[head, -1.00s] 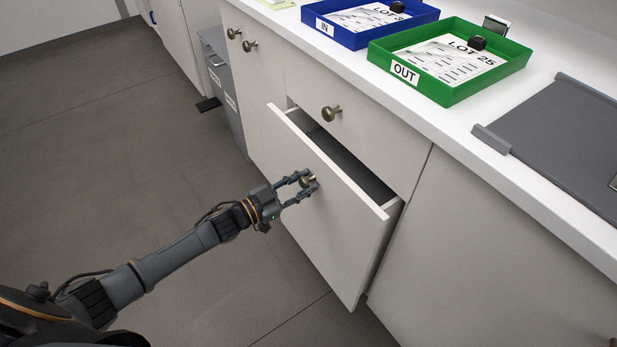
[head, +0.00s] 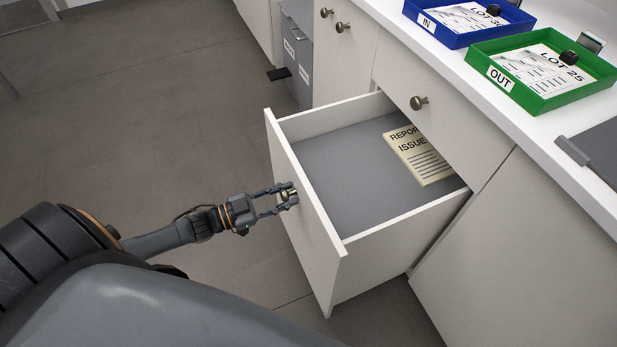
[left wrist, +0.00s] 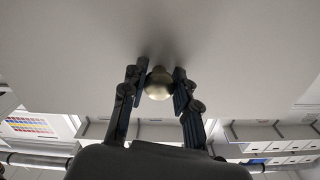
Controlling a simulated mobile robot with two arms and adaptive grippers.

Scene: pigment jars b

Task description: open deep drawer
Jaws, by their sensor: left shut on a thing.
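The deep drawer (head: 309,222) stands far out from the white cabinet in the head view. Its grey floor shows, with a cream sheet (head: 419,152) marked REPORT ISSUE lying at the back right. My left gripper (head: 288,195) is at the drawer front, shut on its round brass knob. In the left wrist view the knob (left wrist: 158,84) sits between the two dark fingertips (left wrist: 158,88), against the pale drawer front. My right gripper is not in view.
A shallow drawer with its own knob (head: 418,103) is shut above. On the worktop stand a blue IN tray (head: 450,38) and a green OUT tray (head: 530,105). The floor (head: 130,110) to the left is clear.

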